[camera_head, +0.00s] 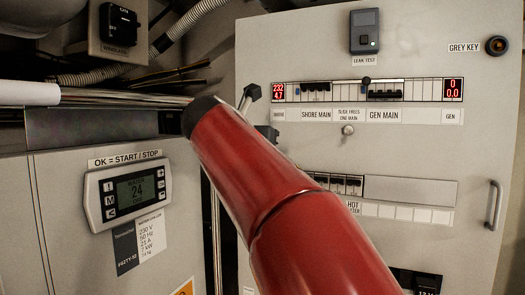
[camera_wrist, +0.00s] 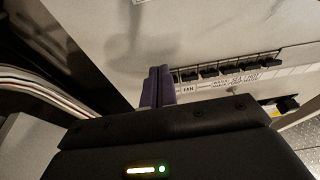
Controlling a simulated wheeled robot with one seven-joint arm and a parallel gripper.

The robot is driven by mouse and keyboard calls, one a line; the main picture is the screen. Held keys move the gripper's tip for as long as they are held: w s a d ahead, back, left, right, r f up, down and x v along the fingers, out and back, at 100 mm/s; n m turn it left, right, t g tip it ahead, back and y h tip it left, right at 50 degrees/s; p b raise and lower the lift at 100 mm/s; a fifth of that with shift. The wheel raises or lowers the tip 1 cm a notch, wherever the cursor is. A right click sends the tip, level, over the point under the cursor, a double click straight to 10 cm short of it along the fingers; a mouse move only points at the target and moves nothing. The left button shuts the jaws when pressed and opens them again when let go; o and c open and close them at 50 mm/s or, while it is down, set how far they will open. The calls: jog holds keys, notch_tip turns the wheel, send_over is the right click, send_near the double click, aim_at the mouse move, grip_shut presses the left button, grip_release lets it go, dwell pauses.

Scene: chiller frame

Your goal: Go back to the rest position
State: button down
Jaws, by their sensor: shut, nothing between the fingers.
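My gripper (camera_wrist: 158,87) shows in the wrist view with its two dark fingers together and nothing between them. The fingertips stand in front of the grey panel, close to the left end of a row of black breaker switches (camera_wrist: 228,69). I cannot tell whether they touch the panel. In the head view my red arm crosses the middle of the picture and hides part of the panel. A small dark piece beyond the arm (camera_head: 250,93) may be part of my gripper.
The grey electrical panel (camera_head: 420,150) has breaker rows, red displays and a handle (camera_head: 493,205) at right. The chiller controller (camera_head: 129,190) reads 24 at left. Pipes (camera_head: 120,97) run above it. A switch box (camera_head: 120,28) hangs at upper left.

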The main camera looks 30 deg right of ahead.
jog(key=shift+f, duration=0.1)
jog(key=s+a+f+m+g+y, duration=0.1)
jog(key=s+a+f+m+y, duration=0.3)
jog(key=s+f+m, duration=0.4)
jog(key=s+a+f+m+g+y, duration=0.1)
jog(key=s+a+f+m+y, duration=0.2)
jog(key=f, duration=1.4)
jog(key=s+a+f+m+g+y, duration=0.1)
jog(key=s+a+f+m+y, duration=0.3)
jog(key=s+a+f+m, duration=0.4)
jog(key=s+f+m, duration=0.4)
jog(key=m, duration=0.2)
jog(key=shift+s+f+m+y, duration=0.15)
jog(key=shift+s+m+y, duration=0.15)
jog(key=shift+s, duration=0.05)
